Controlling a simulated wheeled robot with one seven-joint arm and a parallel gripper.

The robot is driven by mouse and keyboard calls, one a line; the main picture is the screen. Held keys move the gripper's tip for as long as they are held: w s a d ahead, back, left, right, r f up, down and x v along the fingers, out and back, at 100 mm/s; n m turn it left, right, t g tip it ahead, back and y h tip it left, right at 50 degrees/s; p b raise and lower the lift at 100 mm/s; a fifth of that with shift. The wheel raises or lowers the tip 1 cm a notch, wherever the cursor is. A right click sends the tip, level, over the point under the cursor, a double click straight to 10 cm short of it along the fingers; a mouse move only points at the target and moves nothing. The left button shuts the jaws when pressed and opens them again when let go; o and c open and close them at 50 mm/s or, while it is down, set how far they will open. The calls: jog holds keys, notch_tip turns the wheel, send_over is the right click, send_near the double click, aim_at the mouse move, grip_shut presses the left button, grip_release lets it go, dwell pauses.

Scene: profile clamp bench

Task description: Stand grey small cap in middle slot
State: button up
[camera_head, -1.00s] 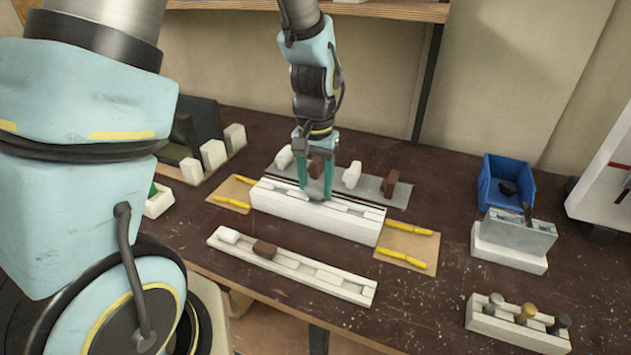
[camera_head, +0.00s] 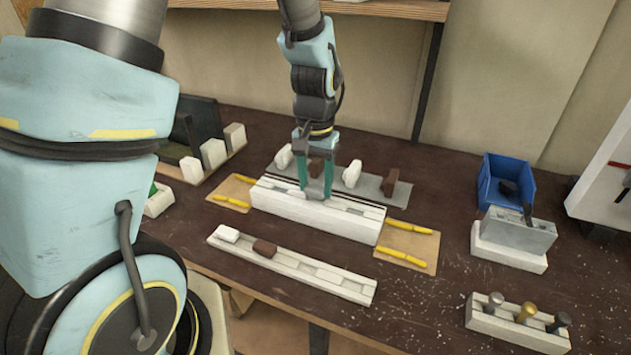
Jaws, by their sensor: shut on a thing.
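A long white slotted block (camera_head: 318,213) stands at the middle of the bench, with a row of slots along its top. My gripper (camera_head: 315,192) points down over the middle-left part of this block. Its teal fingers are a little apart, with their tips close to the block's top. The grey small cap is not clearly visible; what lies between the fingers is too small and too covered to make out. I cannot tell whether the held piece touches a slot.
A strip behind the block holds upright white (camera_head: 351,174) and brown (camera_head: 389,183) pieces. A long low tray (camera_head: 330,281) in front holds a white and a brown piece. Yellow bars (camera_head: 402,257) lie on tan pads beside the block. A blue bin (camera_head: 506,181) and a bolt holder (camera_head: 515,328) stand right.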

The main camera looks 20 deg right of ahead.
jog(key=shift+f, duration=0.55)
jog(key=o, duration=1.4)
jog(key=shift+c, duration=0.2)
jog(key=shift+r, duration=0.1)
jog(key=shift+r+p, duration=3.1)
jog(key=shift+r, duration=0.95)
jog(key=shift+a, duration=0.1)
jog(key=a+r+n+b, duration=0.1)
jog(key=a+n+b, duration=0.1)
jog(key=a, duration=1)
jog(key=w+a+r+n+t+b, duration=0.1)
jog(key=a+n, duration=0.4)
jog(key=a, duration=0.8)
jog(key=shift+r+t+b, duration=0.3)
jog(key=shift+b, duration=0.4)
